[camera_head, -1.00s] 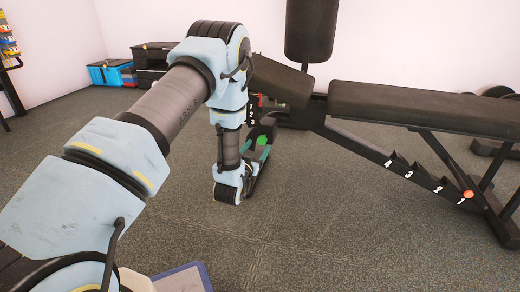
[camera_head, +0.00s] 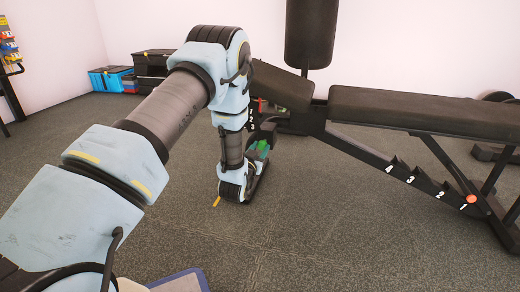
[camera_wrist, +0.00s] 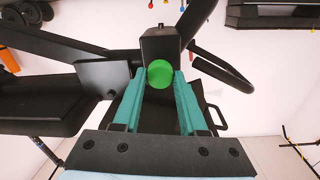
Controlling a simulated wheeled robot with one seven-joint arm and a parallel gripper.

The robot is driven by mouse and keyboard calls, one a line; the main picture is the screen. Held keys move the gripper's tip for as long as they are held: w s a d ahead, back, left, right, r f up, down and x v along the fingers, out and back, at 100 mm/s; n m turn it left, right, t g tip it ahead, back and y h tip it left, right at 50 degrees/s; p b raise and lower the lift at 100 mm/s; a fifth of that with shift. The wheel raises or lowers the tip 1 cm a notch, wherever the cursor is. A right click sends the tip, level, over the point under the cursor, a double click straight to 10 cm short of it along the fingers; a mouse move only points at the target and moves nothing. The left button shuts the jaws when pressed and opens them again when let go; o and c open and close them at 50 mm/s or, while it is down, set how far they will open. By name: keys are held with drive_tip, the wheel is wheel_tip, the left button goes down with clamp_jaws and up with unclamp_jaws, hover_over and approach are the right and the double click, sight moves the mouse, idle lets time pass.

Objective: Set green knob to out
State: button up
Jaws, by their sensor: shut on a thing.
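The green knob (camera_wrist: 160,74) is a round bright-green ball in front of a black block on the bench frame. My gripper (camera_wrist: 159,78) has two teal fingers, one on each side of the knob, and is shut on it. In the head view, the knob (camera_head: 262,145) shows as a small green patch at the fingertips, partly hidden by my gripper. It is near the low front end of the exercise bench (camera_head: 425,108). The knob's stem is hidden.
The bench's black frame and pads surround the knob closely. Its numbered ladder has an orange knob (camera_head: 471,199) at the right. A black bar (camera_wrist: 222,68) curves right of the knob in the wrist view. Dark floor (camera_head: 330,240) is clear in front.

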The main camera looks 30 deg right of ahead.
clamp_jaws()
idle(0.8)
